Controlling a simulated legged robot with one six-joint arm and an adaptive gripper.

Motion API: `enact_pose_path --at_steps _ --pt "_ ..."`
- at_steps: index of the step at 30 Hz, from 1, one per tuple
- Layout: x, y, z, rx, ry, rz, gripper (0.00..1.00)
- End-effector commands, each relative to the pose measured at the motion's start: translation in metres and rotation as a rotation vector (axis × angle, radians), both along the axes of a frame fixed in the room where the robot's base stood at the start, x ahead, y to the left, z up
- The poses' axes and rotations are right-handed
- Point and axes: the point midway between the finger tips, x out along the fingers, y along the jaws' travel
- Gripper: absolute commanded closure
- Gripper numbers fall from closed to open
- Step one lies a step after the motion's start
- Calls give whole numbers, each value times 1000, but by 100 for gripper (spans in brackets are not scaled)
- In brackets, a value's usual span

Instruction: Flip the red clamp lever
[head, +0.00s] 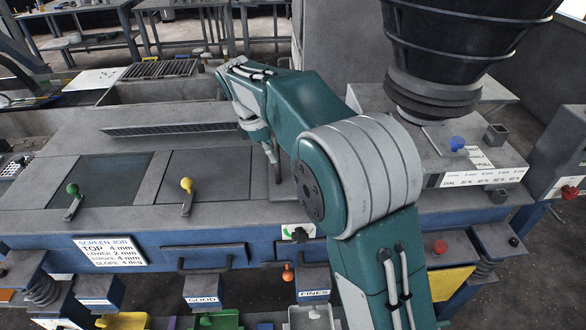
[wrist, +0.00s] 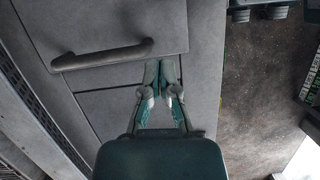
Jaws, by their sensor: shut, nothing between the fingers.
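No red clamp lever can be made out in either view; my arm covers part of the deck where one could be. A green-knobbed lever (head: 73,192) and a yellow-knobbed lever (head: 186,187) stand on the screen deck at the left in the head view. My gripper (head: 271,153) is above the deck, right of the yellow lever. In the wrist view my gripper (wrist: 161,68) has its fingers together and empty, over a grey panel beside a dark bar handle (wrist: 102,55).
A black hopper (head: 465,40) hangs at the upper right above a grey housing with a blue knob (head: 457,144). A red knob (head: 440,246) and an orange knob (head: 288,272) are at the front. Labelled chutes, including GOOD (head: 203,300), line the lower front.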

Motion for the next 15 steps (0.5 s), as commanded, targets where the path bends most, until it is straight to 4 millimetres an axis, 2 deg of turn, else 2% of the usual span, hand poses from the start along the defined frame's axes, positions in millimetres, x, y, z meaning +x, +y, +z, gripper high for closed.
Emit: enact_pose_path --at_steps 6,10,15 --pt "-2 -13 -40 -2 3 -1 100" --pt "-3 -36 -43 1 -1 -3 100" --pt "-5 -51 -46 2 0 -1 100"
